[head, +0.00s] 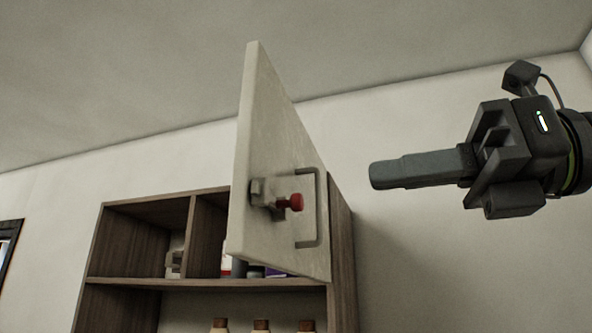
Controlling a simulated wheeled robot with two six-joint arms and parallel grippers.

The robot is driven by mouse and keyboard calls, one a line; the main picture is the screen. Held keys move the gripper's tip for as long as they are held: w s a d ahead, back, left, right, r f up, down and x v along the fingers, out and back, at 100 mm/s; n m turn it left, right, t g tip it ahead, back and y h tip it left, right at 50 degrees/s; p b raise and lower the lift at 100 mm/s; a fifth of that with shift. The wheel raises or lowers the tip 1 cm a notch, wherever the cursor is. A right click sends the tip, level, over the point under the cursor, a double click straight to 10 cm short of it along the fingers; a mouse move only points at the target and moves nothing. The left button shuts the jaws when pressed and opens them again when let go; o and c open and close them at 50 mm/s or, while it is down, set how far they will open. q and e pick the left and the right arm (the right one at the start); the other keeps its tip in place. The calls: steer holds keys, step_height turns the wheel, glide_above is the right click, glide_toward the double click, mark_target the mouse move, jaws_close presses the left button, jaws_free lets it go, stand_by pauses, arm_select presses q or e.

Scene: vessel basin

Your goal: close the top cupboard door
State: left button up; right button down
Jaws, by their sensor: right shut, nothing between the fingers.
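The top cupboard door (262,135) is pale and stands swung open, jutting out from the right side of the wooden cupboard (341,250). Its face carries a grey bar handle (316,210) and a grey latch with a red knob (290,202). My right gripper (375,175) is at the right, level with the upper part of the handle. Its fingers are together and empty, pointing left toward the door with a clear gap between. My left gripper does not show.
Open shelves hold small containers (256,271) partly hidden behind the door, and several bottles (261,325) stand lower down. A dark frame (10,240) is on the far left wall. The space around my right gripper is free.

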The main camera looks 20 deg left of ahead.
mark_target(261, 189)
steer(key=shift+s+a+p, duration=0.1)
steer(key=shift+a+p, duration=2.1)
steer(key=shift+a, duration=2.85)
steer(key=shift+d, duration=0.1)
